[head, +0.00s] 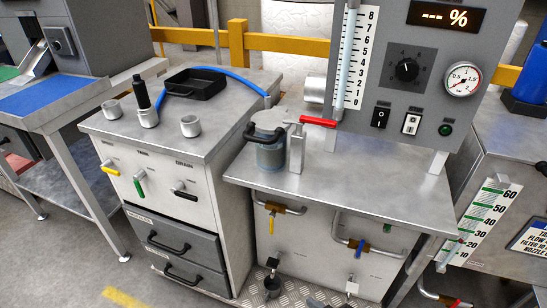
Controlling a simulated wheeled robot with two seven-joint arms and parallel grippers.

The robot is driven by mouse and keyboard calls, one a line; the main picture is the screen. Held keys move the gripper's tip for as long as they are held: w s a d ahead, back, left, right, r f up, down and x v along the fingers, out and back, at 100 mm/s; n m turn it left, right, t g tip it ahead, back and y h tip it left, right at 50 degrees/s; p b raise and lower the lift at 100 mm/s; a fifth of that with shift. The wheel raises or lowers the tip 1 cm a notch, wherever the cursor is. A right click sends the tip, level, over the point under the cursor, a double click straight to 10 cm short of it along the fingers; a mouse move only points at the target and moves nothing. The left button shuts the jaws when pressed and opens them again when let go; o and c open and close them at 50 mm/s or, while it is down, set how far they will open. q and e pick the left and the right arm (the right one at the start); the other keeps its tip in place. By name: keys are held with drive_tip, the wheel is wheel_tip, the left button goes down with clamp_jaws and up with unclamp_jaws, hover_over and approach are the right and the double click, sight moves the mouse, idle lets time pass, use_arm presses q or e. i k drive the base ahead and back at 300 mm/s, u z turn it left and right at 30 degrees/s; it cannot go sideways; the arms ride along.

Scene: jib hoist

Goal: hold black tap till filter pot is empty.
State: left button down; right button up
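Two black-handled taps show in the head view. One black tap (184,194) is the rightmost of three on the left cabinet's front, and its black handle slants down to the right. A smaller black tap handle (272,262) is low under the middle bench, above a small dark cup (272,285). I cannot tell which one the task means. A grey-blue cylindrical pot (270,154) with a black handle stands on the bench at its left, and it may be the filter pot. Its contents cannot be seen.
The left cabinet top (215,145) holds small grey cups and a black tray (196,82); a blue hose runs there. A red lever (318,121) is beside the pot. A gauge panel (420,70) stands behind. Yellow (271,223) and blue (361,247) levers hang below the bench.

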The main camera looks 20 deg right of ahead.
sight(272, 262)
drive_tip(key=k, duration=1.05)
drive_tip(key=z, duration=0.6)
drive_tip(key=i, duration=1.3)
drive_tip(key=u, duration=0.4)
